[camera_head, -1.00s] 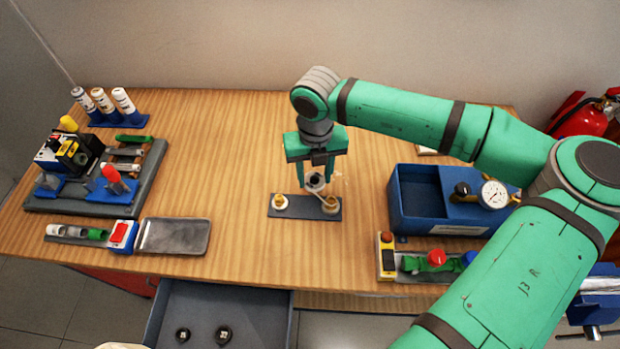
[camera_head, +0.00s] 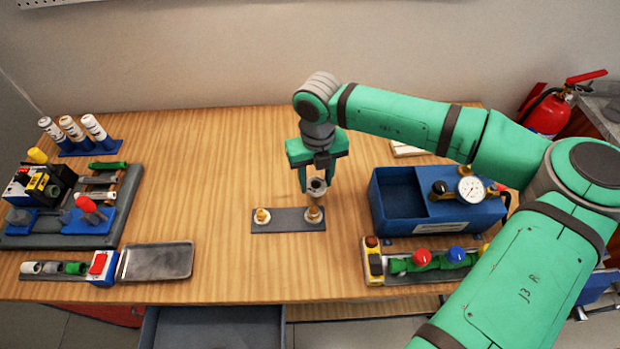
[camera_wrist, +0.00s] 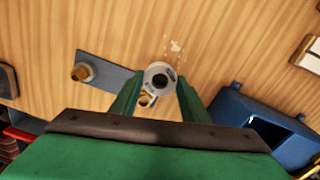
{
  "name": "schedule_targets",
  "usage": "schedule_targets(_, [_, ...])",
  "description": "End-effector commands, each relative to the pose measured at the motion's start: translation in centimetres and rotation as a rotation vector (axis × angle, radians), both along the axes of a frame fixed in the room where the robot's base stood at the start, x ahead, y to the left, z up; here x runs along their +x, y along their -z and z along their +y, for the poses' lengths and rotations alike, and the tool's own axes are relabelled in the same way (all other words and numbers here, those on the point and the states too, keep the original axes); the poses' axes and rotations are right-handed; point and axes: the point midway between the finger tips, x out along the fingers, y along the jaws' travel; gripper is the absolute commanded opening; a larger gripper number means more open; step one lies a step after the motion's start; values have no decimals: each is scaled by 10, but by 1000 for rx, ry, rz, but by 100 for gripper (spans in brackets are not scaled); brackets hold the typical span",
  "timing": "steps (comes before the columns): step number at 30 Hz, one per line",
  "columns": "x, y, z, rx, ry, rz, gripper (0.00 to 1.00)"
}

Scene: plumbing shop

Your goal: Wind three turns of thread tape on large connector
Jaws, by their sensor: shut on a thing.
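A dark plate (camera_head: 288,221) near the middle of the bench holds two upright brass-coloured connectors. The left connector (camera_head: 262,216) stands clear; the right connector (camera_head: 314,214) looks somewhat larger and stands just below my gripper (camera_head: 316,182). My gripper points down and is shut on a small grey-white tape spool (camera_head: 317,187), which also shows between the fingers in the wrist view (camera_wrist: 158,74). The spool is above the right connector; whether they touch is unclear. The right connector (camera_wrist: 147,97) is partly hidden in the wrist view. I cannot make out tape on its thread.
A blue box (camera_head: 400,212) with a dial gauge (camera_head: 471,189) stands to the right. A grey tray (camera_head: 156,262), fittings rack (camera_head: 130,205) and several white bottles (camera_head: 72,130) are left. The wood behind the plate is clear.

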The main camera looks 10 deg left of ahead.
Motion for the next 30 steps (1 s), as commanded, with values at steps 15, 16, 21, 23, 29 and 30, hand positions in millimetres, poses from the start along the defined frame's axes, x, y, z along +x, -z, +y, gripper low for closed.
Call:
schedule_targets(15, [-3,0,-32,-1,0,0,20])
schedule_targets(16, [-4,0,-34,-1,0,0,20])
schedule_targets(21, [-12,0,-47,-1,1,-1,20])
schedule_targets(23, [-13,0,-50,-1,0,-1,20])
schedule_targets(29, [-18,0,-54,-1,1,-1,20])
schedule_targets(30, [-20,0,-56,-1,0,-1,20])
